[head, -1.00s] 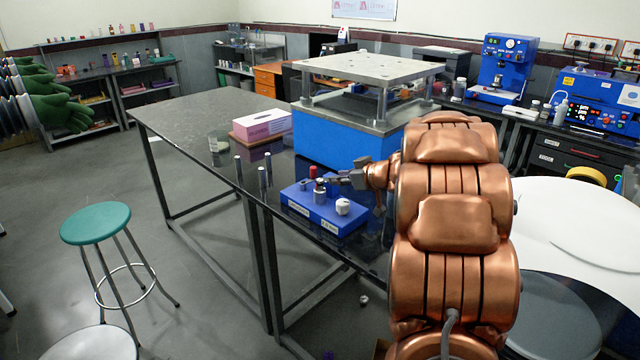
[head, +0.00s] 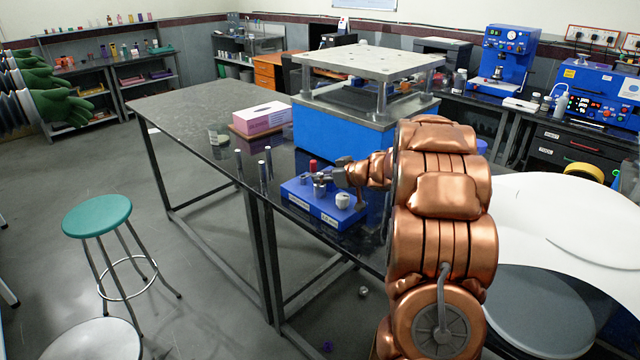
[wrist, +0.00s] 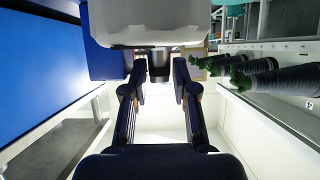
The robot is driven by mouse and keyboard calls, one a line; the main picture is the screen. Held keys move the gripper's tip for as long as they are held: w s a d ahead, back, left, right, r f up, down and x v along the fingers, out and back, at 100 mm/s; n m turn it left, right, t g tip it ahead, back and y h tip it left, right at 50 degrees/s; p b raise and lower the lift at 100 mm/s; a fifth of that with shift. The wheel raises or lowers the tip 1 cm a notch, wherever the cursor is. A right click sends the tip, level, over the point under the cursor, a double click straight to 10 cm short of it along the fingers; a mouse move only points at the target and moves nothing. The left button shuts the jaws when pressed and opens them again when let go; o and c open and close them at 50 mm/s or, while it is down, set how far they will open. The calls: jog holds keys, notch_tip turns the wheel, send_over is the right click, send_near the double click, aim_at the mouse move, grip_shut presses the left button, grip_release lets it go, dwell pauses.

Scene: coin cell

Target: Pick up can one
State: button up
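A blue block (head: 322,208) with white labels stands on the dark table. It carries several small cans: a grey one (head: 319,188) near its middle, a white one (head: 343,201) at the near right and a red-topped one (head: 313,165) behind. I cannot tell which is can one. My gripper (head: 328,178) is low over the block, close beside the grey can. In the wrist view my two fingers (wrist: 160,74) are apart, with a dark metallic cylinder (wrist: 159,64) between their tips. Contact with the fingers is not clear.
A green stool (head: 97,215) stands on the floor at left.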

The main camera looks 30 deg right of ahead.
jog(key=shift+w, duration=0.25)
jog(key=shift+c, duration=0.3)
grip_shut()
